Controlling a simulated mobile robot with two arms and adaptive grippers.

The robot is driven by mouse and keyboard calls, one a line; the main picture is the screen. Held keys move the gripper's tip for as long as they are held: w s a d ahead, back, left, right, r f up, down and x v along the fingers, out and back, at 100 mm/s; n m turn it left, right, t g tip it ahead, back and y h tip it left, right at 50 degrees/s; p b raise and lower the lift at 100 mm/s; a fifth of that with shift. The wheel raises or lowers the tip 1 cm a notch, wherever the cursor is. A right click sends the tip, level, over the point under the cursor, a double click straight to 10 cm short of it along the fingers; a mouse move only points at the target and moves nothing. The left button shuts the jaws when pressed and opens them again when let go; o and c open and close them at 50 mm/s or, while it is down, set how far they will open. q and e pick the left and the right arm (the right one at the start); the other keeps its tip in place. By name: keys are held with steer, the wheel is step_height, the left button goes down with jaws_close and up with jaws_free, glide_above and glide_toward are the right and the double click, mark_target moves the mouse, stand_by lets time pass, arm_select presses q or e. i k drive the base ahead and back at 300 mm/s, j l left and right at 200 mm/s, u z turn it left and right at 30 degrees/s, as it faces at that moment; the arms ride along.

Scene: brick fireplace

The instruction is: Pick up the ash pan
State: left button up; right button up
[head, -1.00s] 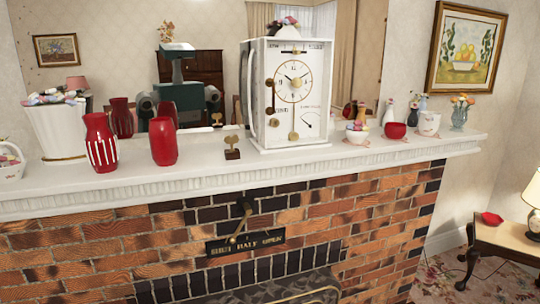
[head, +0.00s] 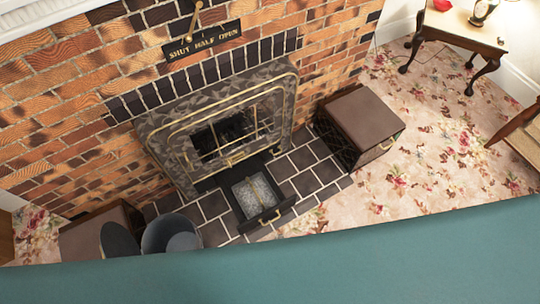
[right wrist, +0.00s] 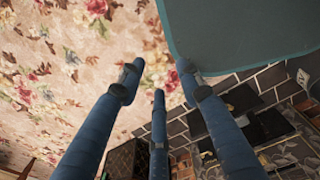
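The ash pan (head: 283,209) is a dark shallow tray with a handle on its front. In the head view it sticks out from the bottom of the fireplace over the dark tiled hearth, with grey ash inside. My right gripper (right wrist: 158,75) shows only in the right wrist view. Its three blue fingers are spread apart with nothing between them, above the floral carpet and near the hearth edge. It touches nothing visible. I cannot clearly make out the ash pan in the right wrist view. My left gripper is in neither current view.
The fireplace front (head: 180,148) stands behind the pan. A grey bucket (head: 172,236) stands to the pan's left, with a brown box (head: 85,232) beyond it. Another brown box (head: 362,112) stands to the right. The floral carpet (head: 430,170) at right is clear. My teal body covers the bottom.

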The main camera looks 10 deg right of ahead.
mark_target(254, 195)
steer(key=k+j+z, duration=0.75)
steer(key=k+j, duration=0.1)
steer(key=j, duration=0.05)
